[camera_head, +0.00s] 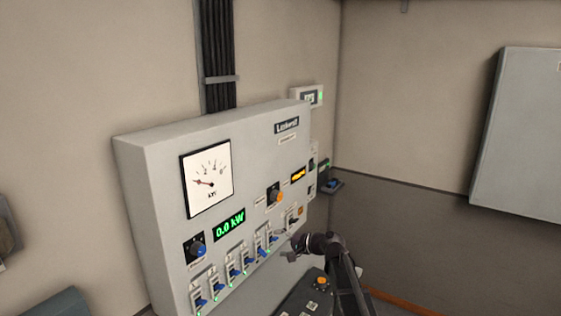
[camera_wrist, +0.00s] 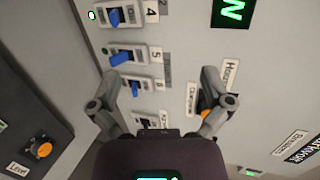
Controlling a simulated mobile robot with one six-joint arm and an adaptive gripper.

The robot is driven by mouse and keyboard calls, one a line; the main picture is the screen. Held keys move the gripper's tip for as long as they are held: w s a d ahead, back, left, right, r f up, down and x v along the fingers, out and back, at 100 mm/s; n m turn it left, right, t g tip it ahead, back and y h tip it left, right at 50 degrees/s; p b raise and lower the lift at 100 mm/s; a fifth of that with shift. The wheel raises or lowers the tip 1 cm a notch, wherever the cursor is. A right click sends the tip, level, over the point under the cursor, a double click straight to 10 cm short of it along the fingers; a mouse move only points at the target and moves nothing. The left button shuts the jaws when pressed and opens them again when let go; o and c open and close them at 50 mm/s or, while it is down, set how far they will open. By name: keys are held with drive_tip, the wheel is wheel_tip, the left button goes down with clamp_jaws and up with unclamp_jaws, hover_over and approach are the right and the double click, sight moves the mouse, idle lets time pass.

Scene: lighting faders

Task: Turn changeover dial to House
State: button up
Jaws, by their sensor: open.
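The changeover dial (camera_head: 274,194) is an orange knob on a dark plate, on the grey wall panel's right half. In the wrist view the dial (camera_wrist: 204,103) shows beside my right finger, which hides much of it. Labels stand beside it, one seeming to read "House" (camera_wrist: 230,76); which way the pointer faces I cannot tell. My gripper (camera_head: 293,246) is in front of the panel's lower right, below the dial. In the wrist view my gripper (camera_wrist: 161,76) is open and empty, its fingers spread either side of a fader with a blue knob.
A row of blue-knobbed faders (camera_head: 233,272) runs along the panel's lower edge. A blue dial (camera_head: 198,250), a green 0.0 kW display (camera_head: 229,225) and a gauge (camera_head: 207,179) are further left. A dark box with an orange knob (camera_wrist: 40,149) stands left in the wrist view.

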drive_tip(key=s+d+f+n+g+h+b, duration=0.2)
drive_tip(key=s+d+f+h, duration=0.2)
drive_tip(key=s+f, duration=0.3)
drive_tip(key=s+d+f+n+g+h+b, duration=0.2)
drive_tip(key=s+d+f, duration=0.5)
drive_tip(key=s, duration=0.4)
drive_tip(key=s+d+f+n+g+h+b, duration=0.2)
drive_tip(key=s+d+f+h, duration=0.4)
drive_tip(key=s, duration=0.3)
drive_tip(key=shift+f+g+h+b, duration=0.3)
drive_tip(key=shift+f+h+b, duration=0.15)
drive_tip(key=shift+b, duration=0.4)
drive_tip(key=shift+w, duration=0.1)
